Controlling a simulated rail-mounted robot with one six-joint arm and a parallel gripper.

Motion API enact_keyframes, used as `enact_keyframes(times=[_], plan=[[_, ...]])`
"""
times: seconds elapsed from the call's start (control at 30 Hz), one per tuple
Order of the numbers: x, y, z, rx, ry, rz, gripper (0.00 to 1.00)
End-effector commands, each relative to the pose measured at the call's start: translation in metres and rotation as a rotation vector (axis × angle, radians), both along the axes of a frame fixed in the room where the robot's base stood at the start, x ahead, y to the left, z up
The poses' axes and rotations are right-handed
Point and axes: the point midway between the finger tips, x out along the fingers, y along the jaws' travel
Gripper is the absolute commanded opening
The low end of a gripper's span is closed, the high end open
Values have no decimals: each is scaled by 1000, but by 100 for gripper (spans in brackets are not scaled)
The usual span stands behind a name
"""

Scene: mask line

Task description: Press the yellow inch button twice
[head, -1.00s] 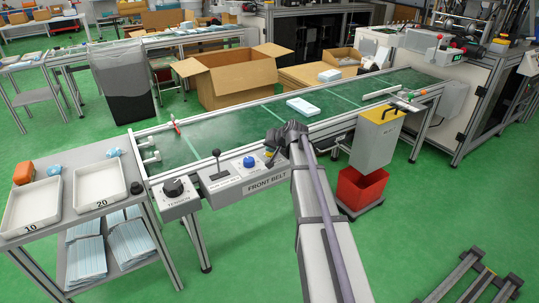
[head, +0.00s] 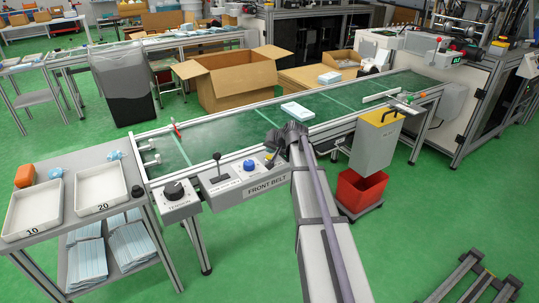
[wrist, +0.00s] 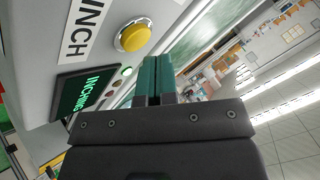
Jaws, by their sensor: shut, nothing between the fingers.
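The yellow button (wrist: 133,38) is a round dome in a metal ring on a light grey panel, in the wrist view. A white label (wrist: 86,28) reading "INCH" lies beside it. A dark display (wrist: 92,92) with green text "INCHING" is on the same panel. My gripper (wrist: 155,62) is shut and empty, its teal fingers together. In this view the fingertips lie right of and below the button; a gap shows between them, and I cannot tell the depth. In the head view my wrist (head: 287,136) is at the front edge of the belt; I cannot make out the yellow button there.
The green belt (head: 225,130) carries a white pack (head: 298,110). A front belt panel (head: 240,178) with a lever and blue knob is left of my wrist. A grey bin (head: 376,142) hangs right above a red crate (head: 360,190). Trays (head: 98,188) stand at left.

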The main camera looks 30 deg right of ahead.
Motion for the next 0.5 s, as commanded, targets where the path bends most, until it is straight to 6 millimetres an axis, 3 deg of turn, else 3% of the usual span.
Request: enact_keyframes(times=[0.33,0.5], plan=[[0,0,3,0,0,0,0],[0,0,18,0,0,0,0]])
